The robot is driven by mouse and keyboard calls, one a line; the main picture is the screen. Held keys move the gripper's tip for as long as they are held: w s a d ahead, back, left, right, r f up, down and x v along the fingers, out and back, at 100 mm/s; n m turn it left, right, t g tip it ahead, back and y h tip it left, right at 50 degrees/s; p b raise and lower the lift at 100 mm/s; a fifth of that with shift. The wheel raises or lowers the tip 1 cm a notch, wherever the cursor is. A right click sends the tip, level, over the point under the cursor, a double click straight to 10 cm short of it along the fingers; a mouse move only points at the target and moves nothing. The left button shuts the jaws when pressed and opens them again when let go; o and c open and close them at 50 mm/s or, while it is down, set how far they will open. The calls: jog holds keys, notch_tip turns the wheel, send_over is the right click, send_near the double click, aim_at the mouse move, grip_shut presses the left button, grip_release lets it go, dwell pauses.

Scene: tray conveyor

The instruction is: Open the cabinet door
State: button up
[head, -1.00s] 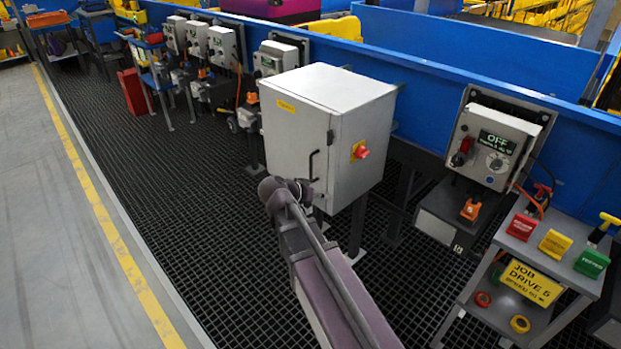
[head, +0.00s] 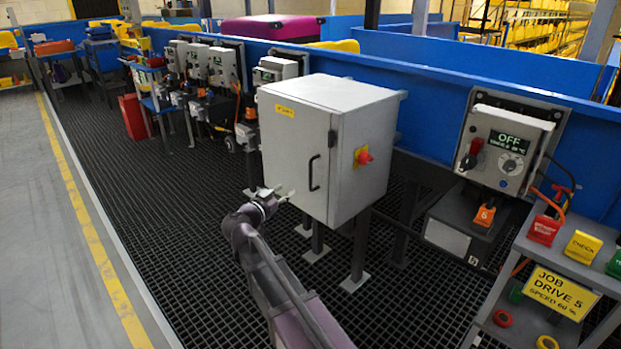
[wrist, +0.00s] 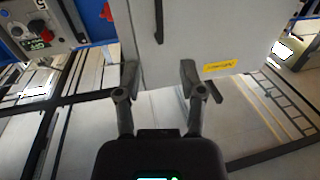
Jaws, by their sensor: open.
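The cabinet (head: 345,130) is a light grey box on dark legs, with its door shut. The door (head: 290,160) carries a dark vertical bar handle (head: 314,173) near its right edge and a yellow label at the top. A red rotary switch (head: 363,156) sits on the cabinet's right side. My gripper (head: 286,194) is open and empty, low and left of the handle in the head view. In the wrist view my open gripper (wrist: 158,78) has the door (wrist: 200,45) beyond its fingers, and the handle (wrist: 159,22) shows above them, apart from them.
A control box reading OFF (head: 500,150) hangs on the blue conveyor wall (head: 430,110) to the right. A small cart (head: 545,265) with coloured tags and a yellow job sign stands at the lower right. Dark grating floor (head: 160,240) is clear left of the cabinet.

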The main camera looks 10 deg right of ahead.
aim_at(310, 173)
jog(key=shift+w+d, duration=0.1)
dwell(0.3)
jog(key=x, duration=1.3)
jog(key=shift+w+d, duration=0.15)
jog(key=shift+d, duration=0.1)
grip_shut()
